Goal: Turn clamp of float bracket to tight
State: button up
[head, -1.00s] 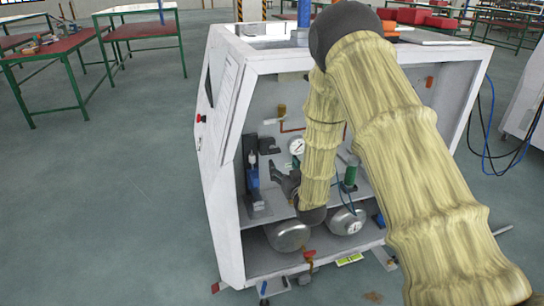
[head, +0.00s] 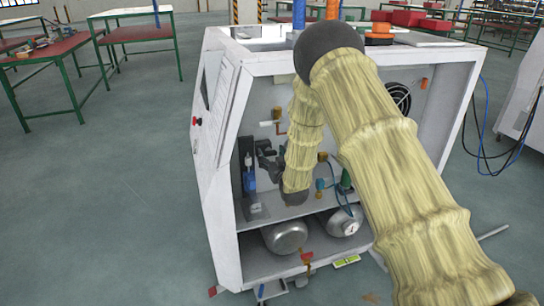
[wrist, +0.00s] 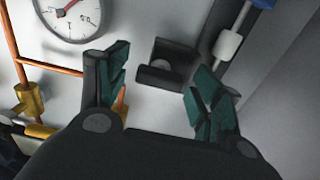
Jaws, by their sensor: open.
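A small dark U-shaped bracket (wrist: 166,65) is on the pale wall of the cabinet. It looks like the float bracket's clamp, but I cannot tell for sure or see whether it is tight. In the wrist view my gripper (wrist: 159,62) is open, with a green-padded finger on each side of the bracket's outline and nothing held. I see no contact. In the head view my gripper (head: 270,164) is inside the cabinet, close to the dark part on its back wall. A blue and white float-like part (head: 249,172) stands on a black upright to its left.
The white cabinet (head: 213,190) has an open front. A round gauge (wrist: 70,14) and orange pipes with brass fittings (wrist: 29,98) lie left of my fingers. Silver cylinders (head: 286,236) sit on the lower shelf. Floor to the left is clear.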

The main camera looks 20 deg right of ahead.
jog(key=c, duration=1)
jog(key=shift+m, duration=0.3)
jog(key=m, duration=0.3)
jog(key=shift+d, duration=0.1)
jog(key=m, duration=0.5)
jog(key=shift+b, duration=0.35)
jog(key=m+b, duration=0.2)
jog(key=m, duration=0.3)
jog(key=shift+f, duration=0.15)
jog(key=shift+m+b, duration=1.2)
jog(key=shift+m, duration=1)
